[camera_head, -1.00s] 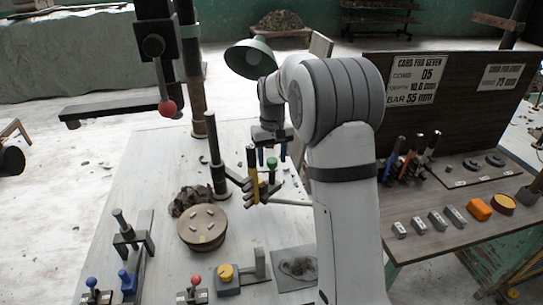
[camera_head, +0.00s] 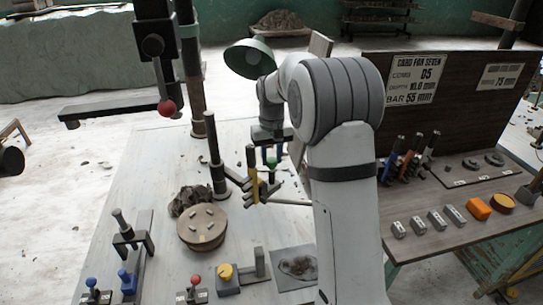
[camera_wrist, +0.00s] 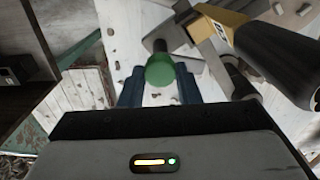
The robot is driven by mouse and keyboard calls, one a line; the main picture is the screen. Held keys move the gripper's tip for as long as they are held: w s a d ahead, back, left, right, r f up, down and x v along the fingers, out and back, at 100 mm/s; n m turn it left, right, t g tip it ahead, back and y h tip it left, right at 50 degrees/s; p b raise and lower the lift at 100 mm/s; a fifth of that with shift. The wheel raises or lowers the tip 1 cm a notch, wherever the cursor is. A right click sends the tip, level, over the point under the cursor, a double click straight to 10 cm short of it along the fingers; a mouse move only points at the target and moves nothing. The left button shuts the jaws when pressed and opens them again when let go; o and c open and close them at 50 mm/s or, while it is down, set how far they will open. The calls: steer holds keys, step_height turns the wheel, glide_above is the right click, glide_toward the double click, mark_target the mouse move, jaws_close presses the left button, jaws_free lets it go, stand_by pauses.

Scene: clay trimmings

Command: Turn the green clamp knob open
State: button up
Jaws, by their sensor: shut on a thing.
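The green clamp knob (camera_head: 272,163) sits on the clamp by the dark upright post (camera_head: 215,155), at the back of the pale table. It also shows as a round green cap (camera_wrist: 160,70) in the wrist view. My gripper (camera_head: 272,158) comes down from above with its blue fingers on either side of the knob. In the wrist view my gripper (camera_wrist: 160,84) has one finger at each side of the cap, shut on it. The knob's underside and part of the clamp are hidden. The knob's turn angle cannot be told.
A yellow-handled tool (camera_head: 252,175) stands close left of the knob; it looms large at the right of the wrist view (camera_wrist: 220,28). A round turntable (camera_head: 202,230) with small pieces stands in front. A red ball handle (camera_head: 167,107) hangs left. A side bench (camera_head: 420,245) stands right.

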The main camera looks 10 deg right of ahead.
mark_target(272, 160)
steer(key=m, duration=0.6)
steer(key=shift+p, duration=0.3)
steer(key=shift+m, duration=0.4)
steer(key=o, duration=1)
step_height(272, 160, up, 7)
steer(key=shift+r, duration=0.4)
